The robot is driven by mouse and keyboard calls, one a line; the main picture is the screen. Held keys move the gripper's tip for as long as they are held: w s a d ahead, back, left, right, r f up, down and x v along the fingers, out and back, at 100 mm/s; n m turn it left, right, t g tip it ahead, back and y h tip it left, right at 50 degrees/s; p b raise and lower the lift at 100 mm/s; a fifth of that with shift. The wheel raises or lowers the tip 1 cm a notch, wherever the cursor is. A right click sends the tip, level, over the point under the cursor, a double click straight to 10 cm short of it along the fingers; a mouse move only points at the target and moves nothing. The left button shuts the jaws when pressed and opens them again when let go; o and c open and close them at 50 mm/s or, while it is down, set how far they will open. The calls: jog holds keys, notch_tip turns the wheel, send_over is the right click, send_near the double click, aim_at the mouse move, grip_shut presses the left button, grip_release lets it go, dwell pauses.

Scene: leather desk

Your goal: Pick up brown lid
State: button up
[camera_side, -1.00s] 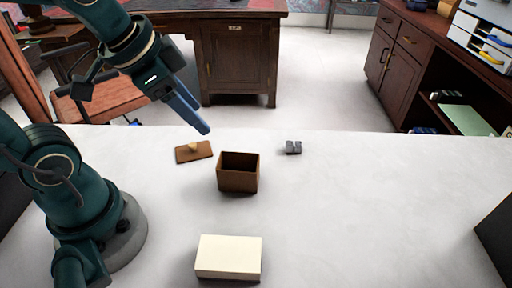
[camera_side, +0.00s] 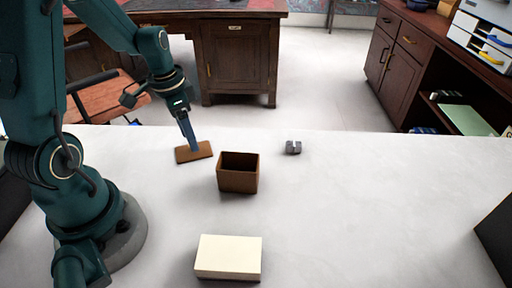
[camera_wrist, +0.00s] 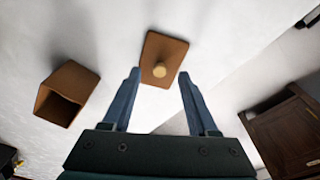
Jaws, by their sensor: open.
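The brown lid (camera_side: 184,154) lies flat on the white tabletop at the back left, beside an open brown box. In the wrist view the lid (camera_wrist: 165,49) shows a round tan knob (camera_wrist: 159,70) at its middle. My gripper (camera_side: 194,149) points down at the lid in the side view and hides the knob there. In the wrist view my gripper (camera_wrist: 158,73) is open, with one blue finger on each side of the knob and nothing held. I cannot tell how far the fingertips are above the lid.
The open brown box (camera_side: 238,180) stands right of the lid and also shows in the wrist view (camera_wrist: 67,93). A small grey object (camera_side: 293,147) lies farther right. A cream block (camera_side: 229,256) lies at the front.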

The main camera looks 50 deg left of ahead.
jog(key=shift+w+f, duration=0.15)
jog(key=shift+f, duration=0.8)
grip_shut()
